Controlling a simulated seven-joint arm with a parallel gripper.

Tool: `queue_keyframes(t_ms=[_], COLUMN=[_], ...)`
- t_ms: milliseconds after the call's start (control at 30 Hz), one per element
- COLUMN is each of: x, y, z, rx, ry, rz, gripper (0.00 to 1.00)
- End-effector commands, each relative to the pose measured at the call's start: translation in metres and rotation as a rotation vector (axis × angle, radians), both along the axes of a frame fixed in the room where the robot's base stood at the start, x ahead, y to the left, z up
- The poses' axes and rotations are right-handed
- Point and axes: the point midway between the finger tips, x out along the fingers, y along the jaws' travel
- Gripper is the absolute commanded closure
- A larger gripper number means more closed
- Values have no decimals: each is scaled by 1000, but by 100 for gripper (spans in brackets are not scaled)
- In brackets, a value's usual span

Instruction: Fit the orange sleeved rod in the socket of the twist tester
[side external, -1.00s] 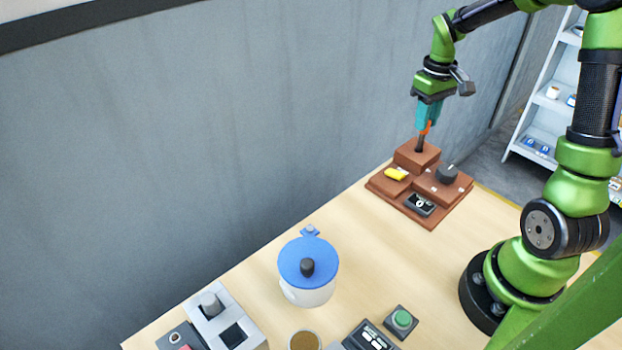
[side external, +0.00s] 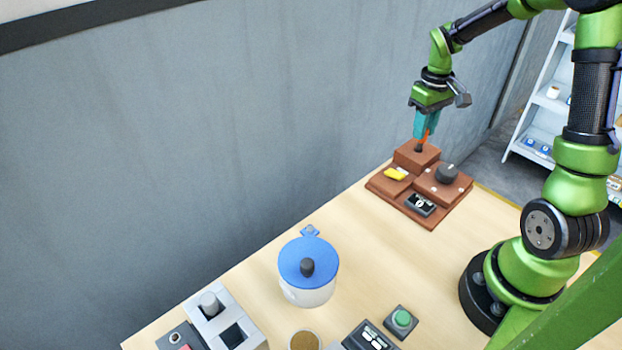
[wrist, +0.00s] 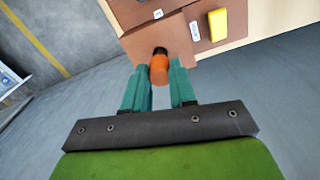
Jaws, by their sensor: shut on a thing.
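The orange sleeved rod (wrist: 159,70) is held between the teal fingers of my gripper (wrist: 160,78), which is shut on its orange sleeve. In the side view my gripper (side external: 425,128) is above the raised brown block of the twist tester (side external: 413,217). The rod's dark lower end (side external: 419,147) meets the top of that block, where the socket seems to be. The socket opening itself is hidden by the rod, so I cannot tell how deep the rod sits. The rod looks near upright. The tester also carries a yellow piece (side external: 396,174), a dark knob (side external: 447,173) and a small display (side external: 421,204).
A white pot with a blue lid (side external: 308,262) stands mid-table. A grey fixture (side external: 222,318), a green button box (side external: 402,319) and a brown-topped round container (side external: 304,341) are at the front. A grey wall (side external: 200,130) runs behind the table. Table around the tester's front is clear.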

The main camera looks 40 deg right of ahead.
Motion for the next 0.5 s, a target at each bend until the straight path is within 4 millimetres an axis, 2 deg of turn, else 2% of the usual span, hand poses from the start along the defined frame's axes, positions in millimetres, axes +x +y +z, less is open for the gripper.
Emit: queue_keyframes(t_ms=[500], x=[0], y=[0], z=[-14], rx=[1], ry=[2], rz=[0], gripper=[100])
